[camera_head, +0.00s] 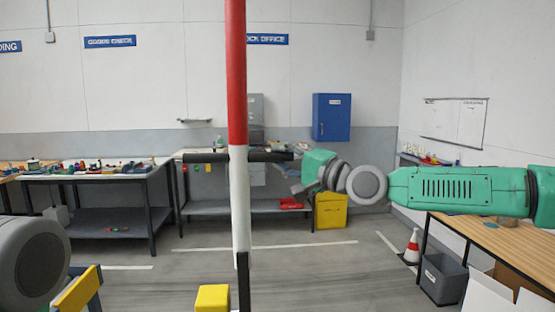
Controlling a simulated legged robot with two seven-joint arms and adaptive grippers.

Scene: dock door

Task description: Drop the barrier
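The barrier is a red and white pole (238,80) that stands upright in the middle of the head view, red above and white below. A dark bar (265,157) crosses it at about mid height and sticks out to both sides. My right arm reaches in from the right, and my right gripper (297,186) is close to the right end of this bar. The gripper is small and partly hidden, so its fingers and any contact with the bar cannot be made out. My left gripper is not in view.
A yellow block (212,298) stands by the pole's lower end. Workbenches (95,176) with small items line the back wall. A blue cabinet (332,117) hangs there. At right are a wooden table (500,246), a grey bin (443,279) and a cone (412,248). The middle floor is mostly clear.

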